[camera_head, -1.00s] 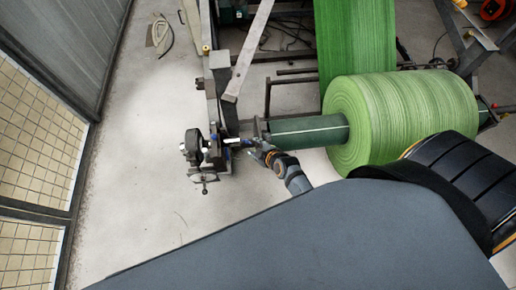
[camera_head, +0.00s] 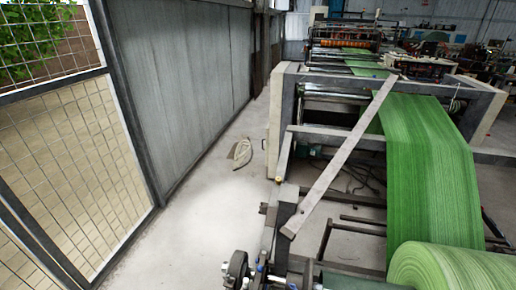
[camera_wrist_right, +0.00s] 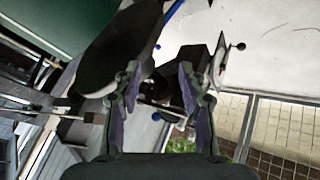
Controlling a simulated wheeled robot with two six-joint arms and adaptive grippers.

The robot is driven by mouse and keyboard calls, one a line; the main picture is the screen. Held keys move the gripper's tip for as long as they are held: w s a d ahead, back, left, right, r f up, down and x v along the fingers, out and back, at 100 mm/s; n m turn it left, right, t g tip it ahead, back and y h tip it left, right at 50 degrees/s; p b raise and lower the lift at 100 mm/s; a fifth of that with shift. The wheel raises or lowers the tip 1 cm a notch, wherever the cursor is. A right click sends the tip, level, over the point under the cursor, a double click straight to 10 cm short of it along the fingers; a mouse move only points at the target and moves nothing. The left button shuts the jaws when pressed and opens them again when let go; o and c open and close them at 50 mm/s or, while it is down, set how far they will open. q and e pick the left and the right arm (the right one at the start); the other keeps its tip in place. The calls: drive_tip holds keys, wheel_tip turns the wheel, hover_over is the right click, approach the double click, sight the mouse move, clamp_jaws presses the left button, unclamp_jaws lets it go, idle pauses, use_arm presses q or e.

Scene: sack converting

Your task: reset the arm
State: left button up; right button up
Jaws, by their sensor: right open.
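My right gripper (camera_wrist_right: 160,70) shows in the right wrist view with its two fingers spread apart. It is open, and nothing is gripped between the fingers. A dark rounded part (camera_wrist_right: 118,45) lies beyond the left finger and a dark block (camera_wrist_right: 192,70) beyond the right one. I cannot tell the distance to either. In the head view neither gripper can be made out. The green roll (camera_head: 455,268) is at the lower right, cut by the frame edge. Its dark green core shaft (camera_head: 365,281) points left toward a bracket with a dark wheel (camera_head: 237,268).
Green woven sheet (camera_head: 425,150) runs up from the roll into the machine frame (camera_head: 284,120). A slanted grey bar (camera_head: 340,160) crosses its front. A mesh fence (camera_head: 75,150) and grey wall panels (camera_head: 190,85) stand at left. Pale floor (camera_head: 190,225) between is clear, with a beige item (camera_head: 242,152) farther back.

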drive_tip(key=s+d+f+m+g+h, duration=0.1)
drive_tip(key=s+d+f+m+g, duration=0.2)
drive_tip(key=s+f, duration=0.7)
drive_tip(key=s+d+f+m+g+h, duration=0.1)
drive_tip(key=s+d+f+m+g, duration=0.2)
drive_tip(key=s+f, duration=0.8)
drive_tip(key=s+d+m, duration=0.2)
drive_tip(key=s+d, duration=0.2)
drive_tip(key=s, duration=0.3)
drive_tip(key=shift+d+m+g, duration=0.15)
drive_tip(key=shift+m+g, duration=0.25)
